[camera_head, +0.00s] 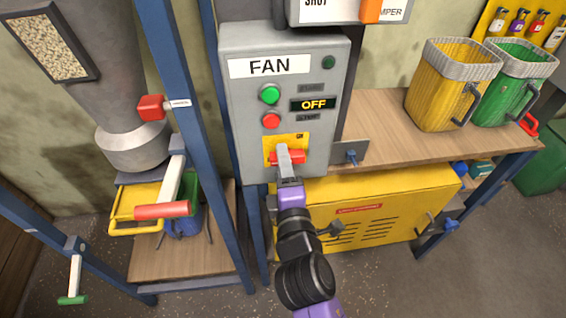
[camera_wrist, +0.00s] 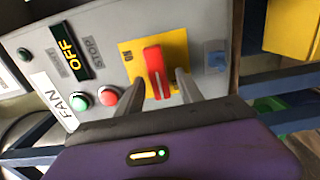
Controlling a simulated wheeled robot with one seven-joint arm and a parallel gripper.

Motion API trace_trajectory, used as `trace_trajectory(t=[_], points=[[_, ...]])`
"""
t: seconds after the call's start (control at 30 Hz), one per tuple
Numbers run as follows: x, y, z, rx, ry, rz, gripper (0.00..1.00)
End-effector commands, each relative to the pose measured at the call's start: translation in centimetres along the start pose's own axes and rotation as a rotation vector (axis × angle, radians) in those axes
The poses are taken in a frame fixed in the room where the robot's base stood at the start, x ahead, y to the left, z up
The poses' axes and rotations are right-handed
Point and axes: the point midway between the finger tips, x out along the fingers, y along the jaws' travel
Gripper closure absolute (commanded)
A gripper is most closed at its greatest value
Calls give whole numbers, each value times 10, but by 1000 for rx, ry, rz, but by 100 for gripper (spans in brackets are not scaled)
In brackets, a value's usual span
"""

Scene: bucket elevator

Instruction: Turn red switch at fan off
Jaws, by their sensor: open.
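The grey FAN box (camera_head: 240,125) hangs in the middle of the head view, with a green button, a red button and a small display reading OFF. Low on it, a red switch handle (camera_head: 298,157) sits on a yellow plate (camera_head: 269,142) and lies roughly horizontal. My gripper (camera_head: 284,153) is in front of the handle and hides part of it. In the wrist view the red switch handle (camera_wrist: 154,66) stands between the two open fingers of my gripper (camera_wrist: 162,78). Whether a finger touches it, I cannot tell.
A wooden bench (camera_head: 385,125) with yellow (camera_head: 440,95) and green (camera_head: 505,90) buckets is at right, above a yellow machine (camera_head: 390,205). Blue posts (camera_head: 175,80) stand left of the box. A red-handled lever (camera_head: 162,210) is at lower left.

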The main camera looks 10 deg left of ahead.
Motion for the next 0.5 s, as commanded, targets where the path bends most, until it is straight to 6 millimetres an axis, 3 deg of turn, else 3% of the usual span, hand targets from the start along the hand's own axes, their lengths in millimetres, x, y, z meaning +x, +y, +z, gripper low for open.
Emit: trace_trajectory(t=[0.5], points=[[-67, -2, 0, 1, 1, -1, 56]])
